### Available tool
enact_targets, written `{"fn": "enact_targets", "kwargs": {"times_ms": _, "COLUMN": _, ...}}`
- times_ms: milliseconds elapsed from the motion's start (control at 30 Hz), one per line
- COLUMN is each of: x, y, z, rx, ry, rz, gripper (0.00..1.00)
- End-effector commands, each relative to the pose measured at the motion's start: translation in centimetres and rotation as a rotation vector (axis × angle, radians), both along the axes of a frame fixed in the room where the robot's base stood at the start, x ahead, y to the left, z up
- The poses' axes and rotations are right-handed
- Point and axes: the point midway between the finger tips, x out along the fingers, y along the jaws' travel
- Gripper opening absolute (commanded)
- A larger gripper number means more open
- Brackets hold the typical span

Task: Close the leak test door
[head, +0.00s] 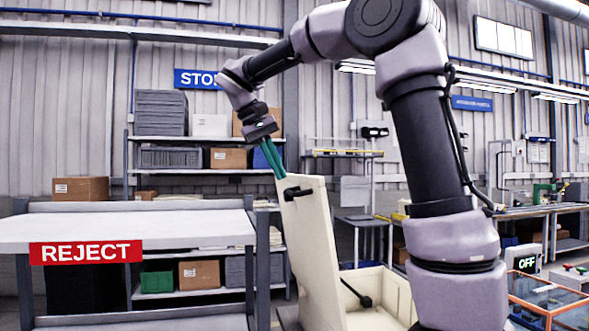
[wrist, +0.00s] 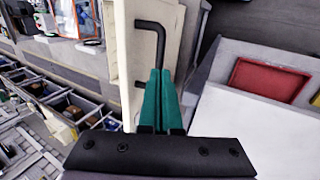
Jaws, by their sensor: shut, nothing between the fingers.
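The leak test door (head: 312,240) is a cream panel standing open and tilted up from a cream box (head: 398,285). A black handle (head: 297,192) sticks out near the door's top edge; in the wrist view the handle is a bent black bar (wrist: 158,42) on the cream door (wrist: 124,60). My gripper (head: 279,174) is shut and empty, its teal fingers pointing down at the door's upper edge on the left side. In the wrist view, the fingertips (wrist: 158,72) are close to the handle; I cannot tell whether they touch it or the door.
A black lever (head: 357,293) shows inside the open box. A bench with a red REJECT sign (head: 86,252) stands at the left, close to the door. A clear-sided orange-framed case (head: 550,295) and an OFF sign (head: 525,262) are at the right. A red tray (wrist: 268,80) shows in the wrist view.

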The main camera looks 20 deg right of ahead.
Motion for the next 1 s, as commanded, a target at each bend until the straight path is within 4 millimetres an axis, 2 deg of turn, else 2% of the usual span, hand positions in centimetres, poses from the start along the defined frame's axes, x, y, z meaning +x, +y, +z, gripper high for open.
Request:
{"fn": "enact_targets", "kwargs": {"times_ms": 33, "x": -0.1, "y": -0.5, "z": -0.9, "rx": 0.0, "ry": 0.003, "rz": -0.001, "gripper": 0.0}}
{"fn": "enact_targets", "kwargs": {"times_ms": 200, "x": 0.0, "y": -3.0, "z": -0.3, "rx": 0.001, "ry": -0.002, "rz": -0.002, "gripper": 0.0}}
{"fn": "enact_targets", "kwargs": {"times_ms": 300, "x": 0.0, "y": -3.8, "z": -0.1, "rx": 0.001, "ry": -0.001, "rz": -0.003, "gripper": 0.0}}
{"fn": "enact_targets", "kwargs": {"times_ms": 800, "x": 0.0, "y": -4.5, "z": 0.0, "rx": 0.005, "ry": -0.001, "rz": -0.002, "gripper": 0.0}}
{"fn": "enact_targets", "kwargs": {"times_ms": 1000, "x": 0.0, "y": -6.5, "z": 0.4, "rx": 0.049, "ry": -0.002, "rz": -0.006, "gripper": 0.0}}
